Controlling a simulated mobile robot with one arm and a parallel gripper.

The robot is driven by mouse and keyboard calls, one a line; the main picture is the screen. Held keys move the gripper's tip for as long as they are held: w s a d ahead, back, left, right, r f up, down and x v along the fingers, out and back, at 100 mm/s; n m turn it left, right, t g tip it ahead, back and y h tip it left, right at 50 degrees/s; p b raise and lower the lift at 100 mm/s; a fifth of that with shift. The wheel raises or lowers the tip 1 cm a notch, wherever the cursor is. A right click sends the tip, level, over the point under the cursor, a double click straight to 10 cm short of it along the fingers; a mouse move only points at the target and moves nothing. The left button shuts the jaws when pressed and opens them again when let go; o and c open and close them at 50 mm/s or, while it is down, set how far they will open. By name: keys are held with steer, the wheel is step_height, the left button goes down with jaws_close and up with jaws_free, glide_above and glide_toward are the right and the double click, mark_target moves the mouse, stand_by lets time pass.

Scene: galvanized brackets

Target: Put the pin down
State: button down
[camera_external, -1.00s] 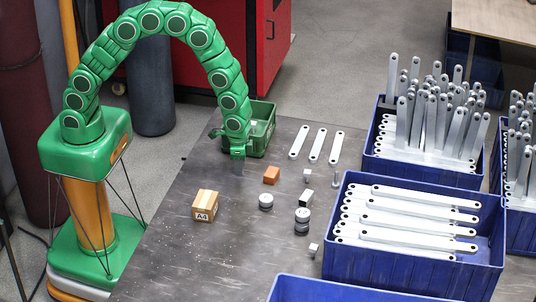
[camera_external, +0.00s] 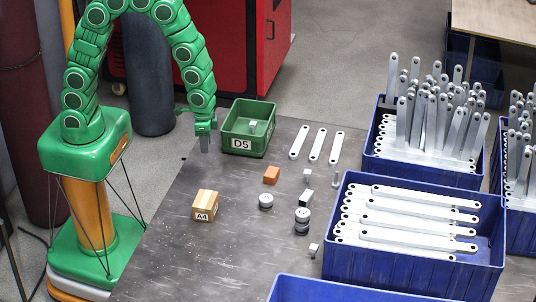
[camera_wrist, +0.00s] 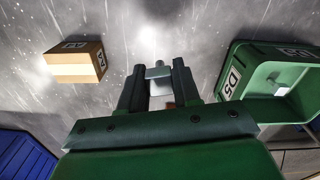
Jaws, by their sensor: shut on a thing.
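My gripper (camera_external: 204,142) hangs pointing down over the grey table, just left of the green bin marked D5 (camera_external: 240,146). In the wrist view my gripper (camera_wrist: 158,80) is shut on a small grey metal piece, the pin (camera_wrist: 158,72), which shows between the fingertips.
Flat bars (camera_external: 315,145) lie behind. Blue bins (camera_external: 350,250) line the right. The table's front left is clear.

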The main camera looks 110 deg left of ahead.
mark_target(245, 128)
steer(key=shift+s+d+r, duration=0.1)
steer(key=shift+s+r, duration=0.2)
steer(key=shift+s, duration=0.4)
steer(key=shift+s+d+r, duration=0.1)
steer(key=shift+s+r, duration=0.2)
steer(key=shift+s, duration=0.35)
steer(key=s+a+r+n, duration=0.1)
steer(key=a+n, duration=0.2)
steer(key=a, duration=0.5)
steer(key=s+a+r+n, duration=0.1)
steer(key=s+a+n, duration=0.15)
steer(key=a, duration=0.55)
steer(key=shift+n, duration=0.35)
steer(key=w+a+f, duration=0.2)
steer(key=w, duration=0.1)
steer(key=w+a+f, duration=0.3)
steer(key=w, duration=0.1)
steer(key=w+a+f, duration=0.2)
steer(key=w+f, duration=0.1)
steer(key=w, duration=0.1)
steer(key=shift+a+f, duration=0.2)
steer(key=shift+a, duration=0.05)
steer(key=shift+w+a+f, duration=0.2)
steer(key=shift+w+f, duration=0.15)
steer(key=shift+f, duration=0.15)
steer(key=shift+w+a+f, duration=0.2)
steer(key=shift+w+f, duration=0.15)
steer(key=shift+f, duration=1.6)
steer(key=shift+f, duration=0.1)
